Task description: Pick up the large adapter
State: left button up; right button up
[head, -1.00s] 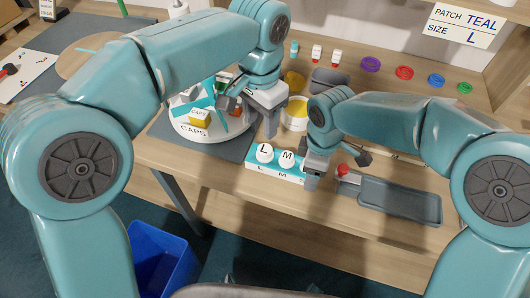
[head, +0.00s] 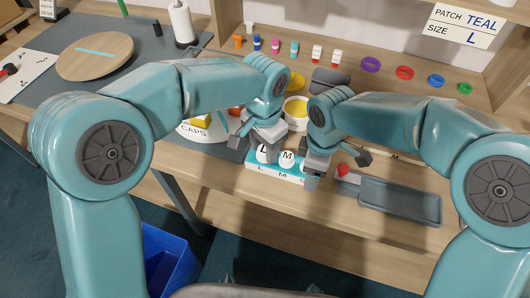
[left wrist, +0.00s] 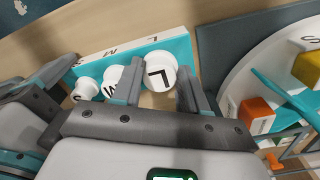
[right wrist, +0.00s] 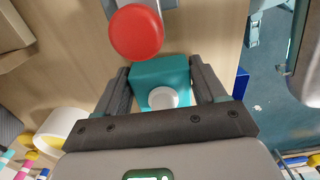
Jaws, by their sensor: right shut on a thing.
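A teal rack (head: 262,172) marked L, M, S stands near the table's front edge. The large adapter, a white round piece marked L (head: 264,154), sits at its left end, with the M adapter (head: 287,158) beside it. In the left wrist view the L adapter (left wrist: 161,72) is between the fingertips of my open left gripper (left wrist: 160,90); I cannot tell whether they touch it. My right gripper (right wrist: 160,85) is shut on the rack's S end (right wrist: 160,70). The small adapter (right wrist: 162,97) shows between its fingers; in the head view the gripper hides it.
A grey tray (head: 400,199) and a red knob (head: 344,170) lie right of the rack. A round caps tray (head: 190,133) is at its left, partly behind my left arm. A white and yellow bowl (head: 296,108) stands behind. Coloured rings (head: 404,73) line the back.

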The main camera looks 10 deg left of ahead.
aim_at(264, 150)
pick_arm(q)
jog(key=c, duration=0.5)
notch_tip(264, 150, up, 10)
jog(key=shift+r, duration=0.1)
pick_arm(e)
jog(key=o, duration=1.2)
